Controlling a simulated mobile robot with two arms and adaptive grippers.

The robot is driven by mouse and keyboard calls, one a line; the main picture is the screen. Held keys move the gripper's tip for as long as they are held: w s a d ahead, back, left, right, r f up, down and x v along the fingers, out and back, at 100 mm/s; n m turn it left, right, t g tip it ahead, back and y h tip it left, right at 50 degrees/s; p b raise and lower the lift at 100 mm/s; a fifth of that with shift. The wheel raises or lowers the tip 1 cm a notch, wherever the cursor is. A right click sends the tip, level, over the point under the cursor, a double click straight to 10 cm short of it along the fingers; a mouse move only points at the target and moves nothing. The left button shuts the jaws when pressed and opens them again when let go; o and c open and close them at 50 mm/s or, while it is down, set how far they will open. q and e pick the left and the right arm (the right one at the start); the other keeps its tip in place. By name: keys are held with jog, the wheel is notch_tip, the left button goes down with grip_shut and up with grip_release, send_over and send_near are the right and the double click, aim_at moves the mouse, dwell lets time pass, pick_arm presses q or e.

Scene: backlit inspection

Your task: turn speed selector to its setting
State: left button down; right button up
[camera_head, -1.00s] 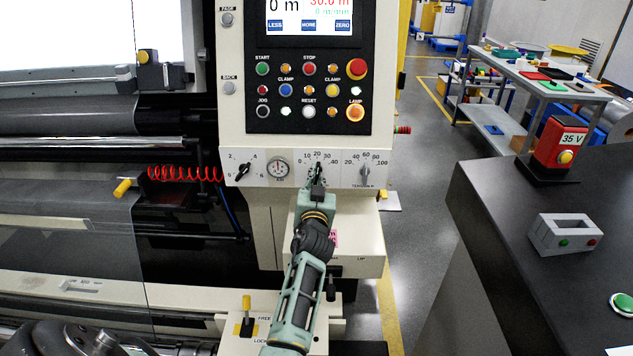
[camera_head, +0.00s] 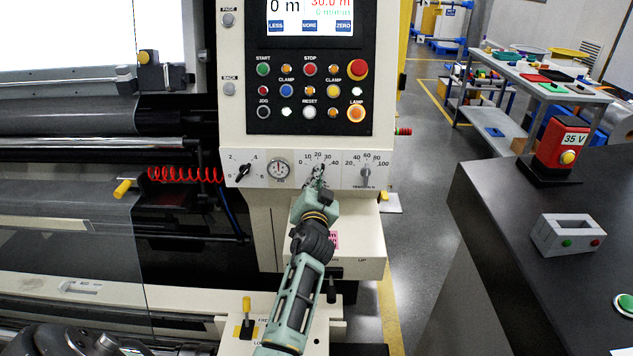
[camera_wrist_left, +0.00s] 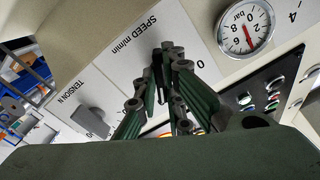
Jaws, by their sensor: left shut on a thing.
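The speed selector's dial plate (camera_head: 304,169) is on the front of the cream panel, with a scale from 0 to 40. It also shows in the left wrist view (camera_wrist_left: 125,62), marked "SPEED m/min". My left gripper (camera_head: 318,173) reaches up to it and is shut on the selector knob. In the left wrist view its green fingers (camera_wrist_left: 168,75) close in front of the plate. The fingers hide most of the knob, so I cannot read its pointer.
A pressure gauge (camera_head: 278,169) sits left of the speed dial, and the tension knob (camera_head: 366,172) close on its right. A 2-to-6 selector (camera_head: 243,172) is further left. The button panel (camera_head: 308,92) is above. A black-topped bench (camera_head: 500,220) stands at right.

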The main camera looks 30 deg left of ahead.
pick_arm(q)
jog(key=shift+r, duration=0.1)
jog(key=c, duration=1.9)
grip_release()
jog(key=shift+o, duration=0.2)
jog(key=v, duration=0.7)
jog(key=shift+s+d, duration=0.15)
jog(key=shift+s, duration=0.05)
